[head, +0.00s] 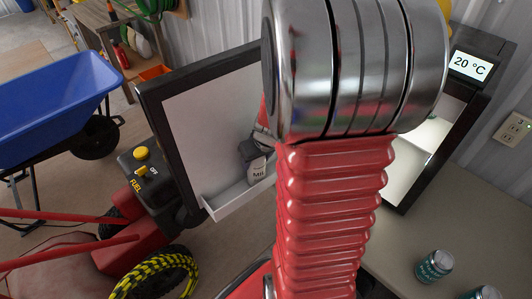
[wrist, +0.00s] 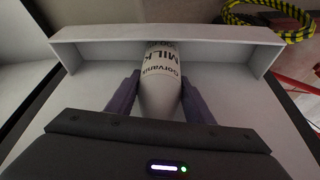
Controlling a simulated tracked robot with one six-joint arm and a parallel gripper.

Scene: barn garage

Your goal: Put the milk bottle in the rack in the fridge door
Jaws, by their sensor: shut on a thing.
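The white milk bottle (wrist: 160,92) with dark "MILK" lettering is between the two fingers of my gripper (wrist: 159,80), which is shut on it. In the head view the bottle (head: 257,168) stands roughly upright at the white rack (head: 225,203) low on the inside of the open fridge door (head: 207,125). Its lower end appears to be within the walls of the rack (wrist: 95,34); whether it touches the rack floor cannot be told. My gripper (head: 251,149) holds it from above, partly hidden by my arm.
The fridge (head: 425,135), with a "20 °C" display, is open behind my arm. Two cans (head: 434,266) stand on the grey counter (head: 400,255) at the lower right. A red machine (head: 120,252) and a blue wheelbarrow (head: 55,95) are left of the door.

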